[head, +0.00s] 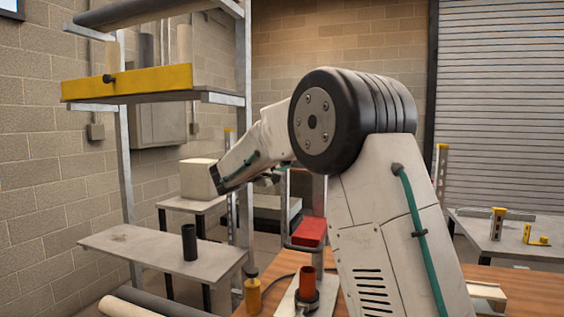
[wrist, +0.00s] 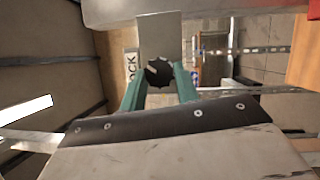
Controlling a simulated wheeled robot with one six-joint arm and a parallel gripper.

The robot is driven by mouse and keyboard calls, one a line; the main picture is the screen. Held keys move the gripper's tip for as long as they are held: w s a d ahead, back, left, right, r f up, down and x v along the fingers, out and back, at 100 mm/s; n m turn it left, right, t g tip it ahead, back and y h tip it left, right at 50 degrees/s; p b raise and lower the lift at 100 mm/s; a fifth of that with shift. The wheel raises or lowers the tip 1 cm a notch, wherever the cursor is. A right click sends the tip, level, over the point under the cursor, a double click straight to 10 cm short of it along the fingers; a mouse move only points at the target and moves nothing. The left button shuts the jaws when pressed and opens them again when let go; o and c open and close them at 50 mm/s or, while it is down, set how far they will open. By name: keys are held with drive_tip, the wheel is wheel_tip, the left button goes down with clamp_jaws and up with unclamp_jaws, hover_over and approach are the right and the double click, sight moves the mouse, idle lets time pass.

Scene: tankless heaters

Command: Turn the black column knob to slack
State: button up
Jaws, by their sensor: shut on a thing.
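The black knob (wrist: 159,72) shows in the middle of the wrist view, in front of a grey upright plate (wrist: 160,34). It is round with a notched rim, and a pale mark lies on its left part. A white label (wrist: 131,66) with black letters, partly cut off and reading "OCK", is just left of it. The green fingers of my gripper (wrist: 160,88) are shut on the knob, one on each side. In the head view my arm covers most of the gripper and I cannot make out this knob.
A red block (head: 308,232) and a red cylinder (head: 307,282) stand by the wooden bench (head: 515,290). A yellow bar (head: 130,83) with a black knob is on the rack at left. A dark cylinder (head: 189,242) stands on a grey shelf (head: 130,243).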

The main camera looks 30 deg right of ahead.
drive_tip(key=shift+s+f+n+t+h, duration=0.1)
drive_tip(key=shift+n+t+h, duration=0.2)
drive_tip(key=shift+n, duration=0.75)
drive_tip(key=shift+f+n+t+h, duration=0.15)
drive_tip(key=shift+n+t, duration=0.25)
drive_tip(key=shift+n, duration=0.65)
drive_tip(key=shift+d, duration=0.1)
drive_tip(key=o, duration=1)
drive_tip(key=v, duration=0.8)
